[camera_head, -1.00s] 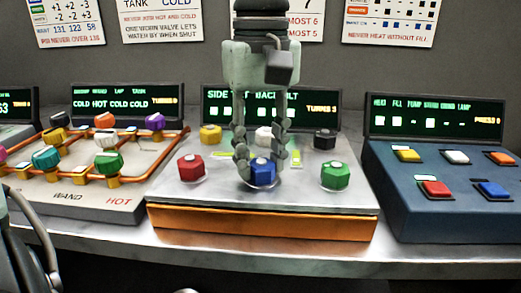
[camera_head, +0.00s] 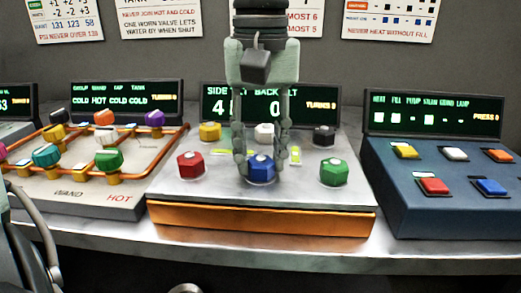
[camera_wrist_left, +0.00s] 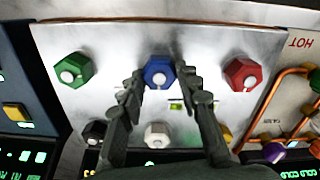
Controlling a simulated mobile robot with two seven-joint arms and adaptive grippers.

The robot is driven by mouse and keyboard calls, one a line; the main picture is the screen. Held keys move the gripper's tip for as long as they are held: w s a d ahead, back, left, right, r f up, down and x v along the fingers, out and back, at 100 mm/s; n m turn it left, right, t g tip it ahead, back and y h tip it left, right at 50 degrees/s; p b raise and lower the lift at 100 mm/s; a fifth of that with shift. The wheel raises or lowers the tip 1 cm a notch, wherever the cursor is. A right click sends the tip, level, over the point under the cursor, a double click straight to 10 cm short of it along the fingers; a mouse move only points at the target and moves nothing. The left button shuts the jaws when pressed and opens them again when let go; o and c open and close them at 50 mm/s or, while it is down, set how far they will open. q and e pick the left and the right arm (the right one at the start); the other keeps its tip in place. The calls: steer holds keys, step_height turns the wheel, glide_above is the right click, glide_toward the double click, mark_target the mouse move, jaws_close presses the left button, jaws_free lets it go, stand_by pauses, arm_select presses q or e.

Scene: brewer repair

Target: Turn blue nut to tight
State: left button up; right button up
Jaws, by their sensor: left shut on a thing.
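The blue nut (camera_head: 261,168) is a hexagonal knob with a white centre, at the front middle of the grey panel. It also shows in the left wrist view (camera_wrist_left: 158,72). My left gripper (camera_head: 260,165) reaches down over it from above, its two fingers on either side of the nut and shut on it. In the left wrist view the fingertips (camera_wrist_left: 160,80) flank the nut. The panel's display (camera_head: 216,107) shows a 4 and a 0, with its middle hidden behind my gripper. My right gripper is not in view.
A red nut (camera_head: 190,165) and a green nut (camera_head: 333,172) stand either side of the blue one. Yellow (camera_head: 210,131), white (camera_head: 264,132) and black (camera_head: 324,137) nuts stand behind. A pipe panel (camera_head: 75,198) is left, a blue button panel (camera_head: 450,215) right.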

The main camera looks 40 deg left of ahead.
mark_target(260, 160)
arm_select(q)
steer(key=o, duration=1.2)
steer(key=shift+c, duration=0.2)
step_height(260, 160, up, 12)
